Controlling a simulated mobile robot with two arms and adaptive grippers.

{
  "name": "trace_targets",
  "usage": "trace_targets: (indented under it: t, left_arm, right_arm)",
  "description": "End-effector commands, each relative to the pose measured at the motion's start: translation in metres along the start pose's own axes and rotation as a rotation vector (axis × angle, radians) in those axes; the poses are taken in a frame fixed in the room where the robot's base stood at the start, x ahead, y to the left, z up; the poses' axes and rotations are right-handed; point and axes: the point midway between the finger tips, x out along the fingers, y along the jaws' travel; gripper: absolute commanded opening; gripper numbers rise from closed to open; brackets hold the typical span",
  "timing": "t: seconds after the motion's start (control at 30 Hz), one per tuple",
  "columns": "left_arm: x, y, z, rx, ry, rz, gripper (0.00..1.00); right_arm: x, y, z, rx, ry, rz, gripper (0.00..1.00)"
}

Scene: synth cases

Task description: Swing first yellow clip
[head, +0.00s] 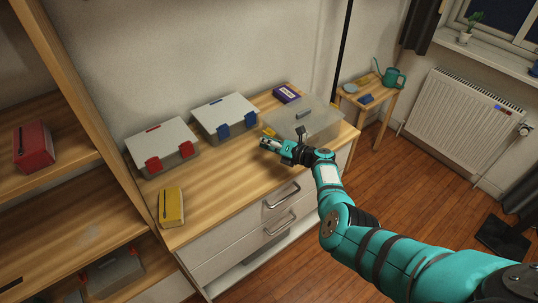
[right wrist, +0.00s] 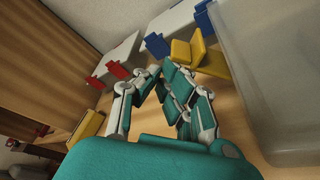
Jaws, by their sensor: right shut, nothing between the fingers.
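A case with a grey see-through body (head: 318,120) stands at the right end of the wooden dresser top. It fills the right side of the right wrist view (right wrist: 280,85). A yellow clip (head: 269,132) shows at its left front corner. In the right wrist view yellow clip parts (right wrist: 213,62) stick out beside the case, just beyond my fingers; I cannot tell whether they are one clip or two. My right gripper (head: 265,143) is shut and empty, in front of the yellow parts. It also shows in the right wrist view (right wrist: 158,72). Contact is unclear. My left gripper is not in view.
A case with blue clips (head: 225,112) and one with red clips (head: 162,143) stand to the left. A purple box (head: 287,93) lies behind, and a yellow box (head: 171,206) lies at the front left. The dresser top (head: 225,172) is clear in front.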

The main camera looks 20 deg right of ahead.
Motion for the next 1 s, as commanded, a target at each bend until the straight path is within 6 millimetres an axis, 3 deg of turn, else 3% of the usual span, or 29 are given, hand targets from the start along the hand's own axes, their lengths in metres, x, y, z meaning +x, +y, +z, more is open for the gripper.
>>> trace_targets:
  t: [0.33, 0.73, 1.0]
  left_arm:
    - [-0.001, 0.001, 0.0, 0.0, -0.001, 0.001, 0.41]
    - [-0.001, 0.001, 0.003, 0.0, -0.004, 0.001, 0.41]
    - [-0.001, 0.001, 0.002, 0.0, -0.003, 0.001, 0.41]
  right_arm:
    - [-0.008, 0.004, 0.022, 0.312, -0.001, 0.109, 0.0]
    - [-0.008, 0.006, 0.023, 0.3, 0.0, 0.105, 0.0]
    - [-0.013, 0.025, 0.035, 0.3, -0.001, 0.106, 0.0]
